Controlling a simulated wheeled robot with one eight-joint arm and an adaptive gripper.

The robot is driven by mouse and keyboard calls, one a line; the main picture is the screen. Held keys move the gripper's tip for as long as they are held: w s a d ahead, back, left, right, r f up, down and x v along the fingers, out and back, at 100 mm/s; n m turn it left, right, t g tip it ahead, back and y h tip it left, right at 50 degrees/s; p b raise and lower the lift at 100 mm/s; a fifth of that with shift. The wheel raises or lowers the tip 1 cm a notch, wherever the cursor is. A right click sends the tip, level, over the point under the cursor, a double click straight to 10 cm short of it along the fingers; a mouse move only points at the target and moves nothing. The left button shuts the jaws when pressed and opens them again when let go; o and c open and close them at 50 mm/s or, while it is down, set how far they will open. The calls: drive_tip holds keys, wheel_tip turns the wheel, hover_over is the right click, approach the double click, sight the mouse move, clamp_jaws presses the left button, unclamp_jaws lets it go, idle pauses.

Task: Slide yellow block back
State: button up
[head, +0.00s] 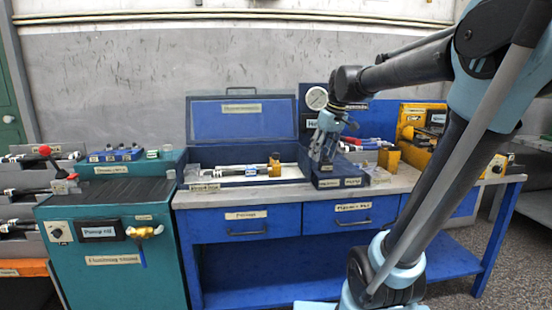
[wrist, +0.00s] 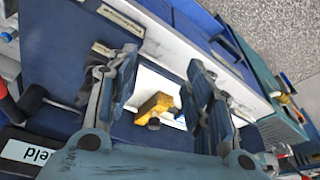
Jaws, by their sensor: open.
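A yellow block (head: 274,166) with a dark end sits in the open blue box, at the right end of a rod-like cylinder (head: 240,170). In the wrist view, the yellow block (wrist: 158,104) shows between my fingers in the picture, against a white surface, with a dark knob below it. My gripper (head: 320,156) is over the blue unit to the right of the box, apart from this block. Its two fingers are spread and empty in the wrist view (wrist: 163,62). Another yellow block (head: 389,158) stands on the bench to the right of my gripper.
The open blue box (head: 240,119) has its lid raised at the back. A pressure gauge (head: 317,97) stands close behind my gripper. A teal cabinet (head: 110,250) with a brass valve (head: 145,232) stands left. Clear items (head: 376,174) lie near the bench front.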

sight(276, 154)
drive_tip(key=w+a+r+n+y, duration=0.2)
drive_tip(key=w+a+r+n, duration=0.45)
drive_tip(key=w+a, duration=0.75)
drive_tip(key=w+a+f, duration=0.1)
drive_tip(key=f, duration=0.4)
drive_tip(key=w+a+f+m, duration=0.1)
drive_tip(key=w+a+f, duration=0.1)
drive_tip(key=f, duration=0.2)
drive_tip(key=w+a+f+m, duration=0.1)
drive_tip(key=f, duration=0.4)
drive_tip(key=shift+w+a+f, duration=0.15)
drive_tip(key=shift+f, duration=0.15)
clamp_jaws()
